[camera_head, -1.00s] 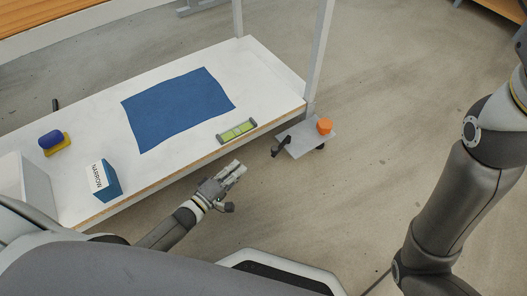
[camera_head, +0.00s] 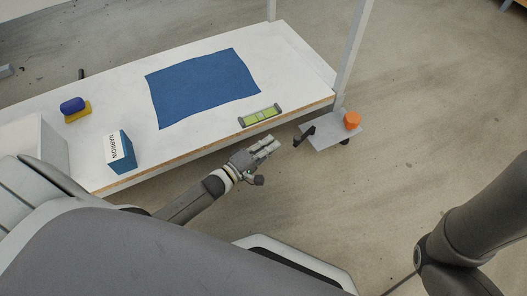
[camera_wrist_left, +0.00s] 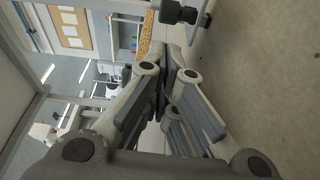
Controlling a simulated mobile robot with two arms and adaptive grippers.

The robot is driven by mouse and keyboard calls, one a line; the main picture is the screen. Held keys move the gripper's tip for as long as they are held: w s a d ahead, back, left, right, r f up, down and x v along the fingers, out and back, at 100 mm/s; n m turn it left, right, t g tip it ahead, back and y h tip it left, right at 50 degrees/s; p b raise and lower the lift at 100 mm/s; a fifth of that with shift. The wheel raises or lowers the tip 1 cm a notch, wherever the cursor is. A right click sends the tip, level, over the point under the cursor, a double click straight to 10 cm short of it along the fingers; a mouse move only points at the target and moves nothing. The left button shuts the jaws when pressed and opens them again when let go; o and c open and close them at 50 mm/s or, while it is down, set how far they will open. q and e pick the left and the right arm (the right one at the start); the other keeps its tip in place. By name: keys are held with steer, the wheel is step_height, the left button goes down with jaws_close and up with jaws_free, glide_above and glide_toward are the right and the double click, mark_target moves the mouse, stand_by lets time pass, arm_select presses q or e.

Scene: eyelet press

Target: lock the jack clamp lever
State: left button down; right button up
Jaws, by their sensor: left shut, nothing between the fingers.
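A grey plate (camera_head: 335,136) with a black lever-like part (camera_head: 304,136) at its left end and an orange knob (camera_head: 352,121) sits low beside the bench's right front corner. The black part looks like the jack clamp lever; I cannot tell its position as locked or not. My left gripper (camera_head: 273,145) is shut and empty, just left of the black part and apart from it. In the left wrist view the shut fingers (camera_wrist_left: 165,80) point up toward a dark part (camera_wrist_left: 180,12) at the top edge, possibly the lever. My right gripper is out of view.
The white bench (camera_head: 120,100) holds a blue cloth (camera_head: 203,87), a green level (camera_head: 261,115) near its front edge, a blue and white box (camera_head: 120,151) and a blue and yellow object (camera_head: 75,109). A bench post (camera_head: 354,50) rises behind the plate. Floor at right is clear.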

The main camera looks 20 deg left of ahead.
arm_select(q)
steer(key=shift+b+x, duration=1.15)
steer(key=shift+x, duration=1.5)
